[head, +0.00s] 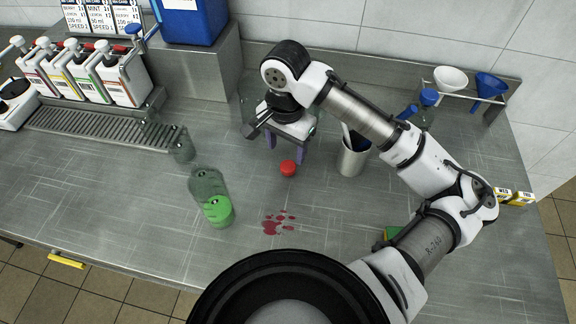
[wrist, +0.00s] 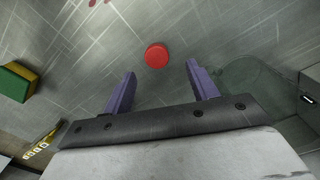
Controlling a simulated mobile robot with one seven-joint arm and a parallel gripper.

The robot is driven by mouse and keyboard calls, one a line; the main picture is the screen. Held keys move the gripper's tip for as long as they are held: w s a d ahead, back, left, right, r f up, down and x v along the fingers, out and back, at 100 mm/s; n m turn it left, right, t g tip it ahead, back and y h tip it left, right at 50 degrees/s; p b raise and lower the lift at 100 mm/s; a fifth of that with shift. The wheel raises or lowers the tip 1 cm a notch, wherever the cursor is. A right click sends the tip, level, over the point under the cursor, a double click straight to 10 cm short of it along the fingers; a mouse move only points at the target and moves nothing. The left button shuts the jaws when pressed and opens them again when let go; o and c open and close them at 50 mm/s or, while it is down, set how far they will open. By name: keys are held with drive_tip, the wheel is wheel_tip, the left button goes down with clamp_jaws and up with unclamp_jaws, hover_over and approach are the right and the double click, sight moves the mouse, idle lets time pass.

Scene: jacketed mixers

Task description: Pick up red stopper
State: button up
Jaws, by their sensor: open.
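The red stopper (head: 288,168) is a small round red cap lying on the steel counter near its middle. In the wrist view the red stopper (wrist: 157,55) shows just beyond the fingertips, between their lines. My gripper (head: 286,156) points down above the counter, right by the stopper in the head view. Its two purple fingers are apart with nothing between them, as the wrist view of my gripper (wrist: 160,72) also shows. I cannot tell the exact height of the fingertips over the counter.
A metal cup (head: 353,158) with tools stands right of the stopper. Red spill spots (head: 277,223) lie in front. In the wrist view, a clear container (wrist: 255,85) is by the right finger and a green-yellow sponge (wrist: 16,82) lies left.

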sight(288, 166)
drive_tip(key=shift+s+d+f+p, duration=0.1)
drive_tip(key=shift+f+p, duration=0.2)
drive_tip(key=shift+f, duration=1.1)
drive_tip(key=shift+s+d+f+p, duration=0.1)
drive_tip(key=shift+f+p, duration=0.2)
drive_tip(key=shift+f, duration=1.1)
drive_tip(key=c, duration=1)
